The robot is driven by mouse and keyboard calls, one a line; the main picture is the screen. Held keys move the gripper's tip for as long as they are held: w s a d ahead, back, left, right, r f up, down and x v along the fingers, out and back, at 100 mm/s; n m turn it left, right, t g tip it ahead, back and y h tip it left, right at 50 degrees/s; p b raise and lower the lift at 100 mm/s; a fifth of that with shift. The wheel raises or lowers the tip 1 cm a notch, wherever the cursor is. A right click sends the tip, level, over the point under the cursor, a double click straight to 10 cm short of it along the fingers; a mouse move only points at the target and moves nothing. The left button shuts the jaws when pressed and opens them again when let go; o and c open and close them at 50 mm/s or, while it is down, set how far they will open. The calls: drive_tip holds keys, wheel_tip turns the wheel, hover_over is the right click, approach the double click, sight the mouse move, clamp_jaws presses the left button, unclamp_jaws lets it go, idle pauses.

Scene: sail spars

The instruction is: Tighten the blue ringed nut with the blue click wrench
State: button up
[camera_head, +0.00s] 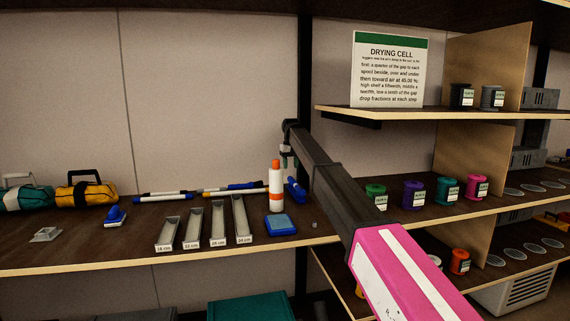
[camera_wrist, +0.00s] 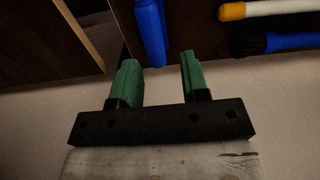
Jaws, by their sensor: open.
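My gripper (camera_wrist: 160,62) is open, its two green fingers apart with nothing between them. In the head view my gripper (camera_head: 287,157) hangs above the shelf, behind the orange-capped bottle. A blue upright piece (camera_wrist: 150,32) lies just beyond the fingertips in the wrist view. A blue object (camera_head: 297,189) stands beside the bottle in the head view; it may be the same piece. I cannot tell whether it is the blue click wrench. A blue-and-black handle (camera_wrist: 272,43) lies at the right of the wrist view. I cannot make out a blue ringed nut.
The shelf holds the white bottle (camera_head: 276,190), a blue square pad (camera_head: 280,225), several labelled trays (camera_head: 192,226), long rods (camera_head: 166,196) and a yellow bag (camera_head: 86,193). Coloured spools (camera_head: 413,194) stand on the right shelf.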

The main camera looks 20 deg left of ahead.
sight(293, 179)
drive_tip(key=shift+w+d+f, duration=0.15)
drive_tip(key=shift+w+d, duration=0.05)
drive_tip(key=shift+w, duration=0.2)
drive_tip(key=shift+w+d+f, duration=0.15)
drive_tip(key=shift+w, duration=0.2)
wheel_tip(293, 179, down, 8)
drive_tip(key=shift+r, duration=0.15)
clamp_jaws()
drive_tip(key=shift+r, duration=2.55)
drive_tip(key=s+d, duration=0.5)
drive_tip(key=s, duration=0.5)
drive_tip(key=s+d+r, duration=0.1)
drive_tip(key=s+d, duration=0.4)
drive_tip(key=s, duration=0.5)
drive_tip(key=shift+r, duration=0.25)
drive_tip(key=shift+s, duration=0.1)
